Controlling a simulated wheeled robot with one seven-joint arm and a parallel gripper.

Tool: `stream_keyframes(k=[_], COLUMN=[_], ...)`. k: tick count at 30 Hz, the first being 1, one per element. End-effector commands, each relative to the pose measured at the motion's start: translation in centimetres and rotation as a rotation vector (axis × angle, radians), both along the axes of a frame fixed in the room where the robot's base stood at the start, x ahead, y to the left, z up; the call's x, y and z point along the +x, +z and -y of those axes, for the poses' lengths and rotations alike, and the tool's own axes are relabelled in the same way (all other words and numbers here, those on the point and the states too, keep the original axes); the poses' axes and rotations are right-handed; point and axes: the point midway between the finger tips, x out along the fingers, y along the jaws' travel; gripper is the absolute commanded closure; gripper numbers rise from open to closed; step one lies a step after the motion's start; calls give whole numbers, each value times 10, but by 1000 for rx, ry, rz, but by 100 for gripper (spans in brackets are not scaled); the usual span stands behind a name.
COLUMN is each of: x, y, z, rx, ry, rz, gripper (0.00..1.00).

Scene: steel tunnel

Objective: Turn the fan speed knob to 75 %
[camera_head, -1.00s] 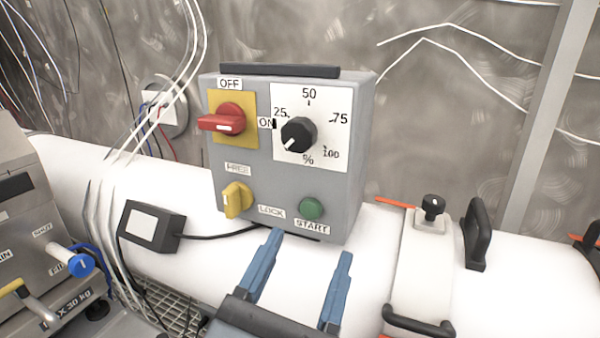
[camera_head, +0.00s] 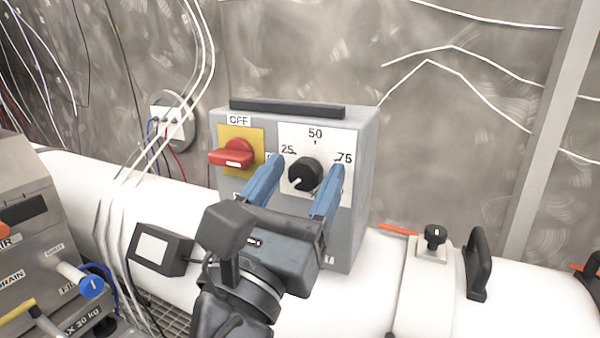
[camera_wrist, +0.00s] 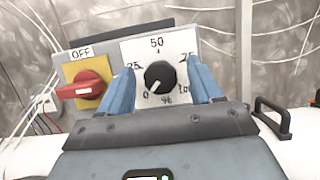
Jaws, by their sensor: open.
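The fan speed knob (camera_head: 305,174) is black and round with a white pointer mark, on a white dial plate (camera_head: 318,137) marked 25, 50, 75 and %. It also shows in the wrist view (camera_wrist: 160,75), where 0 and 100 can be made out. Its pointer aims down-left, near the 0. My gripper (camera_head: 305,165) is open, with one blue finger on each side of the knob in the picture. In the wrist view the gripper (camera_wrist: 162,82) shows gaps between both fingers and the knob. I cannot tell how far the fingertips are from the panel.
A red switch (camera_head: 233,154) on a yellow plate sits left of the dial on the grey control box (camera_head: 364,160). My arm hides the box's lower part. A black adapter box (camera_head: 158,249) lies at the left on the white pipe (camera_head: 360,290).

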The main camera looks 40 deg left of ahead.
Motion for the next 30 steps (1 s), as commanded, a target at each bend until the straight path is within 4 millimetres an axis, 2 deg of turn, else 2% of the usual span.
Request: stream_keyframes(k=[8,25,30], x=[1,1,1], y=[0,0,0], z=[0,0,0], rx=[0,0,7], ry=[0,0,0], rz=[0,0,-2], gripper=[36,91,91])
